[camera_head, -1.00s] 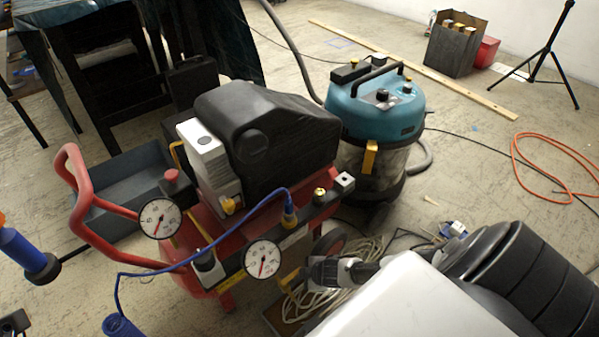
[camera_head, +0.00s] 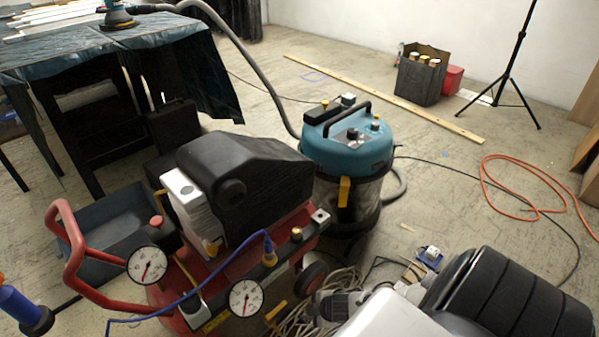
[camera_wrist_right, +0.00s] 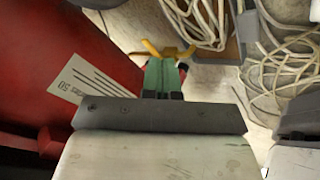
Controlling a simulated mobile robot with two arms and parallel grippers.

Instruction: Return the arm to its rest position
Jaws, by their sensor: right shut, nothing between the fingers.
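My right arm (camera_head: 395,315) enters the head view from the bottom right, a pale link with a black ribbed part. Its wrist end reaches toward the red compressor (camera_head: 163,297); the fingertips cannot be made out there. In the right wrist view my right gripper (camera_wrist_right: 161,72) is shut and empty, its narrow greenish fingers close together. A yellow lever (camera_wrist_right: 150,48) shows at the fingertips; whether they touch cannot be told. The red tank (camera_wrist_right: 50,55) fills the left of that view. My left gripper is not in view.
A teal vacuum (camera_head: 345,150) stands behind the compressor. A coiled pale cord (camera_wrist_right: 270,80) lies on the floor beside the tank. An orange hose (camera_head: 500,160), tripod (camera_head: 503,80) and long plank (camera_head: 380,95) lie or stand farther right. A draped table (camera_head: 150,40) is at back left.

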